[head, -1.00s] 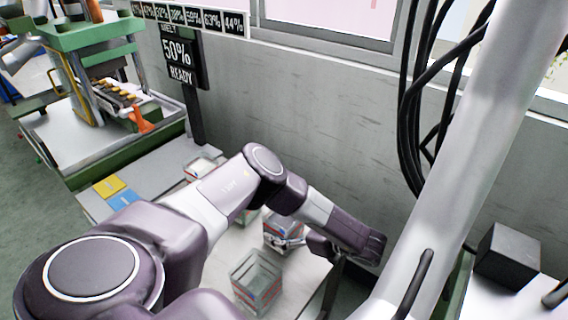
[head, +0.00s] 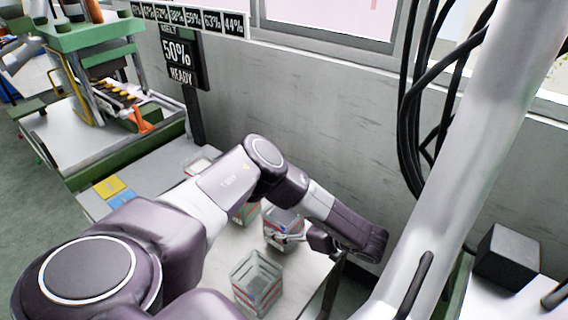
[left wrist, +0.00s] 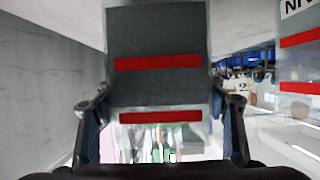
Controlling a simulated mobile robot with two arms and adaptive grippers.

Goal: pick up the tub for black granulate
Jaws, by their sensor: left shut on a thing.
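The tub for black granulate (head: 284,220) is a clear box with red bands, and dark grey contents show through its wall. My left gripper (head: 298,240) is shut on it from the right side, near the right end of the table. In the left wrist view the tub (left wrist: 158,88) fills the middle, with dark grey behind its red bands. The fingers of my left gripper (left wrist: 160,128) stand at its two sides. Whether the tub's base touches the table cannot be told. My right gripper is not in view.
A clear tub (head: 257,284) with red bands stands at the table's front. Another tub (head: 247,213) with green is partly hidden behind my arm, and one with white contents (head: 198,164) stands further back. Yellow (head: 109,187) and blue (head: 122,199) squares lie at the left. The wall is close behind.

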